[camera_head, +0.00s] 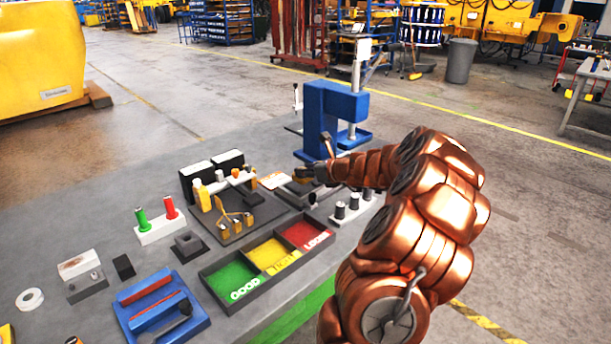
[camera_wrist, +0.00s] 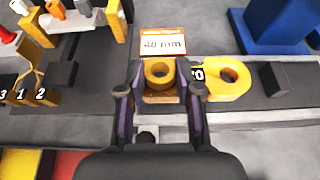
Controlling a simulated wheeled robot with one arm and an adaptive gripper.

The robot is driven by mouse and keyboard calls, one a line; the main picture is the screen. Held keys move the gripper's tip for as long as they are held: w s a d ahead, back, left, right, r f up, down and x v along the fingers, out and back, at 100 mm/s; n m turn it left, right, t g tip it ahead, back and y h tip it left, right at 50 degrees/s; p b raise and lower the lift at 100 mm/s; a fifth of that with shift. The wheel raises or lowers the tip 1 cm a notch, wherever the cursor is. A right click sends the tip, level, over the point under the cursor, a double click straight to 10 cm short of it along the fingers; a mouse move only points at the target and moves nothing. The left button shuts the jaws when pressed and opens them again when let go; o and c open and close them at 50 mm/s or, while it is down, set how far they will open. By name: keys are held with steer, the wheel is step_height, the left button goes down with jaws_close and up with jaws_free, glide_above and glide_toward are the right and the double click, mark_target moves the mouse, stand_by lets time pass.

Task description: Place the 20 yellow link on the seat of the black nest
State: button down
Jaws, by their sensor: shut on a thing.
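A raised yellow ring (camera_wrist: 160,74), apparently the link's boss, sits between my fingers. My gripper (camera_wrist: 160,92) is shut on it. The link lies over the dark plate of the black nest (camera_wrist: 297,97), with a dark block to its right. I cannot tell whether it touches the seat. In the head view my gripper (camera_head: 308,173) is low over the nest (camera_head: 293,198), and the link is mostly hidden.
A 40 mm card (camera_wrist: 163,43) stands behind the gripper. A blue press (camera_head: 330,110) rises close behind. Left are a stand with yellow parts (camera_head: 235,222) and a sorting tray (camera_head: 228,305). Dark cylinders (camera_head: 340,210) stand to the front right.

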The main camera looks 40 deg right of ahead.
steer(key=shift+w+d, duration=0.5)
steer(key=shift+w, duration=0.35)
steer(key=shift+f+p, duration=0.35)
steer(key=shift+f, duration=1.4)
steer(key=c, duration=0.8)
jaws_free()
steer(key=shift+s+f, duration=0.1)
steer(key=b+v, duration=0.1)
steer(key=v, duration=1.1)
steer(key=shift+a, duration=0.1)
